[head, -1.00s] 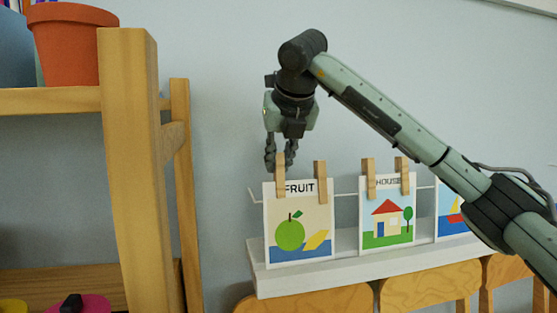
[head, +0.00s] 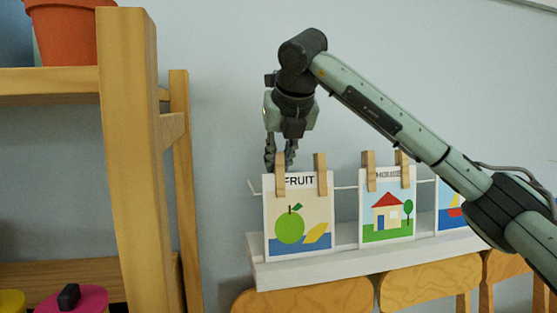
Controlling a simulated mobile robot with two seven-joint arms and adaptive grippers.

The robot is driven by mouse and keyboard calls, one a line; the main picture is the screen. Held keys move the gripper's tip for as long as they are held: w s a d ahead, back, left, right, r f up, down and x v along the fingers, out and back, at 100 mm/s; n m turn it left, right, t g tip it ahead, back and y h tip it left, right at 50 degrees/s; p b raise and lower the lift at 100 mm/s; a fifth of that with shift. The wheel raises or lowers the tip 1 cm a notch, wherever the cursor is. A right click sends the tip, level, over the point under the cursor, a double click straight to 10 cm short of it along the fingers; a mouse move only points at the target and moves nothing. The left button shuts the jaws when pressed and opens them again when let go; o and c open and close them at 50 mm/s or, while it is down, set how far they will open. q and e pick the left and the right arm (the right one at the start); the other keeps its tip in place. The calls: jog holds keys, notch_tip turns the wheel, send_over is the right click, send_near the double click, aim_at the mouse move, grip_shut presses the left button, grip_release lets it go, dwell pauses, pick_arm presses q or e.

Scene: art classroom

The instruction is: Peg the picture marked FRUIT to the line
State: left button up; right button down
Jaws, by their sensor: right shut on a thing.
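The picture marked FRUIT (head: 318,215), with a green apple and a yellow shape, hangs upright at the left of the line (head: 345,187). Two wooden pegs are on its top edge: a left peg (head: 280,176) and a right peg (head: 320,176). My right gripper (head: 281,161) is shut on the left peg, its fingers showing behind and to both sides of the peg's upper part. My left gripper is not in view.
A pegged HOUSE picture (head: 386,220) and a partly hidden boat picture (head: 449,213) hang to the right. A white ledge (head: 300,273) runs below, with wooden chair backs (head: 430,283) under it. A wooden shelf post (head: 135,160) stands left, with an orange pot (head: 62,32).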

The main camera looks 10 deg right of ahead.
jog(key=c, duration=1.4)
grip_release()
jog(key=shift+o, duration=0.4)
jog(key=shift+o, duration=0.7)
jog(key=shift+r, duration=0.1)
jog(key=shift+p+v, duration=0.6)
jog(key=shift+v, duration=2.85)
